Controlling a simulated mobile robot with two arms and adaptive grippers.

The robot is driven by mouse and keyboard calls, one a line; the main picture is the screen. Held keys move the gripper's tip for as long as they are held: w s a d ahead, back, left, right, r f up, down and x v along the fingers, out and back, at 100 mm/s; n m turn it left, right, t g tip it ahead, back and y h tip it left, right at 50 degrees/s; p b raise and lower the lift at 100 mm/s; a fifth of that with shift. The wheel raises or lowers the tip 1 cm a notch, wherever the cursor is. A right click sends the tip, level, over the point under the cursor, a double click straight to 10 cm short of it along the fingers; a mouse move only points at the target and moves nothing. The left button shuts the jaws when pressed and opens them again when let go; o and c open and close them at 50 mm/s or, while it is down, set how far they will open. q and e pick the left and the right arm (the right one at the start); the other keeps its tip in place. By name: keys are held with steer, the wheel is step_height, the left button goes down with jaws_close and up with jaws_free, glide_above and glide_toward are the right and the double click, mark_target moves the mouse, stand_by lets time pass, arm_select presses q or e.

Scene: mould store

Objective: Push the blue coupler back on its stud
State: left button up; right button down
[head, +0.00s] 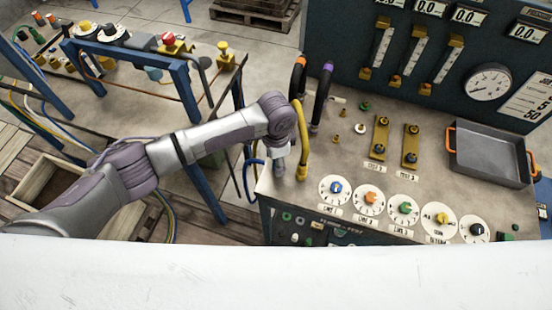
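My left arm reaches in from the left to the left edge of the bench (470,205). Its gripper (279,172) points down there, beside the yellow hose (304,140). Its fingers are too small and covered to show whether they are open or shut. A blue hose (247,182) loops at the bench's left edge, right beside this gripper. The blue coupler itself cannot be made out, and its stud cannot be identified. Small brass fittings (337,140) stand on the bench right of the hoses. My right gripper is not in view.
Hoses with orange (298,75) and purple (324,90) markings stand behind the gripper. Several dials (370,203) line the bench front. A grey tray (490,158) with orange handles is at right. A gauge panel (450,60) rises behind. A blue-framed table (135,85) stands at left.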

arm_select(q)
steer(key=shift+r, duration=0.15)
step_height(320, 180, up, 12)
steer(key=shift+f, duration=0.1)
stand_by(0.3)
steer(key=shift+f, duration=0.1)
stand_by(0.4)
